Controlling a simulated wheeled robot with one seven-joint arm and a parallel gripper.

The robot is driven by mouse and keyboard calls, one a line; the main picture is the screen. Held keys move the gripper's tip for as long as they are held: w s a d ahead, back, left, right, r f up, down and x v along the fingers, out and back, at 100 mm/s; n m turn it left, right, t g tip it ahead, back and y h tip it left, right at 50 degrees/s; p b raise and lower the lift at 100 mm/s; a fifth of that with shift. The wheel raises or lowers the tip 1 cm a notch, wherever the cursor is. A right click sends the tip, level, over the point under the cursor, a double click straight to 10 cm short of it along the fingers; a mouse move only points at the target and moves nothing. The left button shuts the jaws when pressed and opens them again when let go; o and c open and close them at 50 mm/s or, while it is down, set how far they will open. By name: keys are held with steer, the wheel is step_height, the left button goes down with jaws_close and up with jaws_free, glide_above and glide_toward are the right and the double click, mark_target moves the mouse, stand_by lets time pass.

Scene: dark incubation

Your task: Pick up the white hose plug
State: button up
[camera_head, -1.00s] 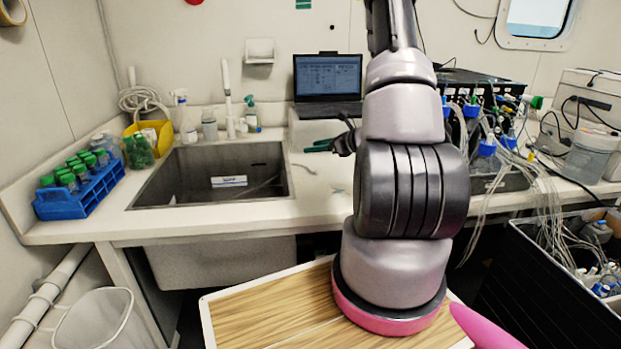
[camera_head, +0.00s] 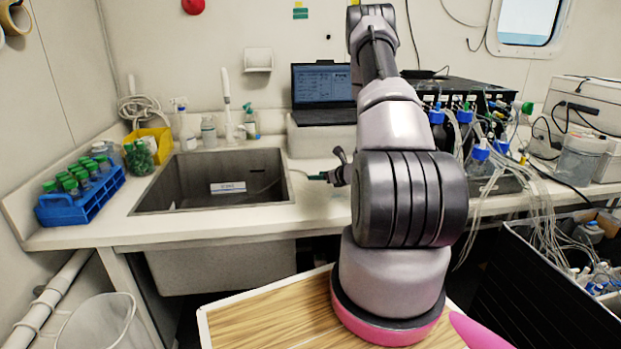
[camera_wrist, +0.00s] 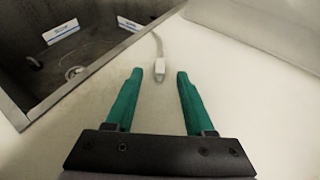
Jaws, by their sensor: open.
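The white hose plug (camera_wrist: 159,68) lies on the pale countertop beside the sink, at the end of a thin pale hose, in the wrist view. In the head view the thin hose (camera_head: 297,170) runs over the sink's right rim, and I cannot make out the plug clearly. My gripper (camera_wrist: 160,74) has green fingers spread apart. The plug shows between the fingertips, touching neither. In the head view my gripper (camera_head: 318,176) is low over the counter, just right of the sink.
The dark grey sink (camera_head: 150,195) is left of my gripper, with a white label inside. A laptop (camera_head: 322,85) stands behind. A blue rack (camera_head: 95,203) of green-capped tubes is at the far left. Capped bottles and tubing (camera_head: 480,155) crowd the right.

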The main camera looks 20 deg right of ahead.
steer(key=shift+x, duration=1.15)
jaws_close()
steer(key=shift+r, duration=0.1)
